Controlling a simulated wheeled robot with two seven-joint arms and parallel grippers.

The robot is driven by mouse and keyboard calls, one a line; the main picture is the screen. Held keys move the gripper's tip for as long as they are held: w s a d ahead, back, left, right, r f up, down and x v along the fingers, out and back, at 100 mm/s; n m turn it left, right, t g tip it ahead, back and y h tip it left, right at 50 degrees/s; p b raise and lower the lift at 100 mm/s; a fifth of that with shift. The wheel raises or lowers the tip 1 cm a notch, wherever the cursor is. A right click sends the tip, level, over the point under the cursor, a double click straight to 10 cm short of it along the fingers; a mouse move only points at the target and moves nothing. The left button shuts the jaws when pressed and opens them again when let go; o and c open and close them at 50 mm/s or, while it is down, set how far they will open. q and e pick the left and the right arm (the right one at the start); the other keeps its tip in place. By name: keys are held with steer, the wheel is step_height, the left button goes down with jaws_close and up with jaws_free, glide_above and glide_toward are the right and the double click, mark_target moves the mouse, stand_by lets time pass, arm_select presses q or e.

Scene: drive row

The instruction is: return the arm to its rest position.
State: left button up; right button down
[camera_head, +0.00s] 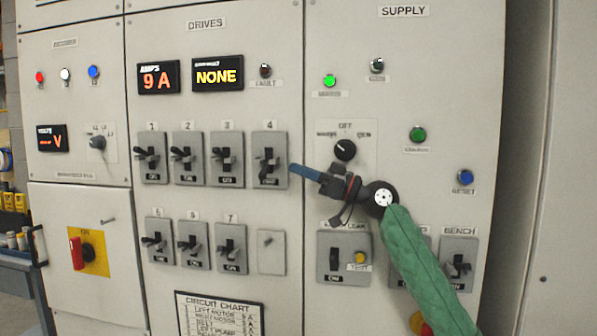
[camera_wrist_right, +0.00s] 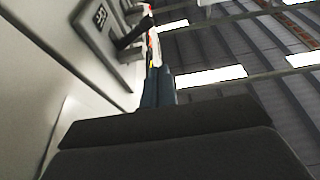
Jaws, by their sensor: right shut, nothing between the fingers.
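My right gripper (camera_head: 293,168) is in front of the panel, just right of the breaker switch labelled 4 (camera_head: 268,160). Its blue fingers are shut with nothing between them, and they point left towards that switch. I cannot tell whether the tips touch it. My right arm, in a green sleeve, comes up from the lower right and hides part of the supply panel. In the right wrist view the shut fingers (camera_wrist_right: 158,88) point up along the panel face, with a dark switch lever (camera_wrist_right: 133,32) ahead of them. My left gripper is not in view.
The drives panel holds several breakers, an amps display (camera_head: 158,77) reading 9 A and a display reading NONE (camera_head: 217,73). The supply panel has a rotary selector (camera_head: 345,150), a lit green lamp (camera_head: 329,81) and a blue reset button (camera_head: 465,177). A red-handled switch (camera_head: 77,253) is lower left.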

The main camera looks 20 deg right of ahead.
stand_by(0.4)
